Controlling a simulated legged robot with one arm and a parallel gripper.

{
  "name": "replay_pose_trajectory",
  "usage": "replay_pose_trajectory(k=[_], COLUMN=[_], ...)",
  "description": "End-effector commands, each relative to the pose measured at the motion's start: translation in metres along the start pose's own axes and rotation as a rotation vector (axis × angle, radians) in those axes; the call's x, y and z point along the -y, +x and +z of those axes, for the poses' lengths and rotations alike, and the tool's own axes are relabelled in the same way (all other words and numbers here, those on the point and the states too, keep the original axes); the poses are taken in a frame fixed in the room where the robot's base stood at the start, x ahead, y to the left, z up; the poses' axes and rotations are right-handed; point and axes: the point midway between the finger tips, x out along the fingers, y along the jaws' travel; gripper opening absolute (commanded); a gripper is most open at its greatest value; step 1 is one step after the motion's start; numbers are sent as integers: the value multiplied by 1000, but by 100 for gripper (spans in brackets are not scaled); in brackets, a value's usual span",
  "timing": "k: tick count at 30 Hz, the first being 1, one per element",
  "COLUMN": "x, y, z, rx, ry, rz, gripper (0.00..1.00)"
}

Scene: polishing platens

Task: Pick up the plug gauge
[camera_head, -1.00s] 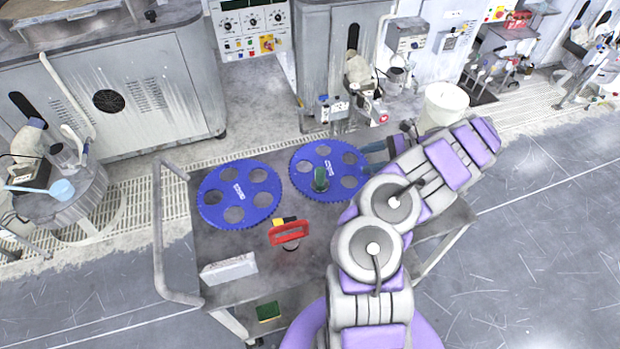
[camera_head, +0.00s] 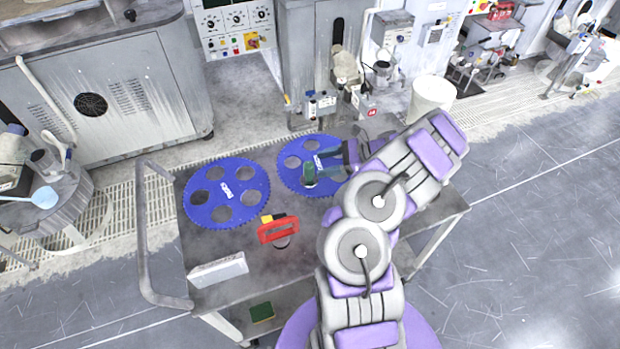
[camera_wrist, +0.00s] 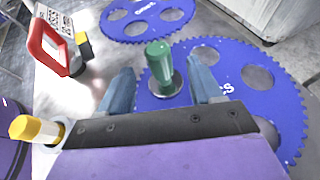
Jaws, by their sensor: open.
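A green-handled piece with a round metal base, which looks like the plug gauge (camera_wrist: 159,62), stands upright at a blue toothed disc (camera_wrist: 208,52). It also shows in the head view (camera_head: 308,171), partly hidden by my gripper (camera_head: 324,166). In the wrist view my gripper (camera_wrist: 160,70) is open. Its two grey-blue fingers point toward the green handle, one on each side, with gaps visible between handle and fingers. I cannot tell whether the handle is fully between the fingertips.
A second blue disc (camera_head: 226,193) lies left on the grey cart (camera_head: 340,270). A red-handled tool (camera_head: 278,230) and a pale block (camera_head: 218,269) are near the cart's front. A yellow-ended cylinder (camera_wrist: 38,130) is close to my gripper's left. Machines line the back.

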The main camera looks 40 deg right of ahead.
Motion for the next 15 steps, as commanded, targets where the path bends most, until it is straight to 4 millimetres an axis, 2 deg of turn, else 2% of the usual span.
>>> replay_pose_trajectory(k=[5,15], x=[-1,2], y=[11,52], z=[1,1], rx=[0,1], ry=[-1,-1], rz=[2,0], gripper=[65,65])
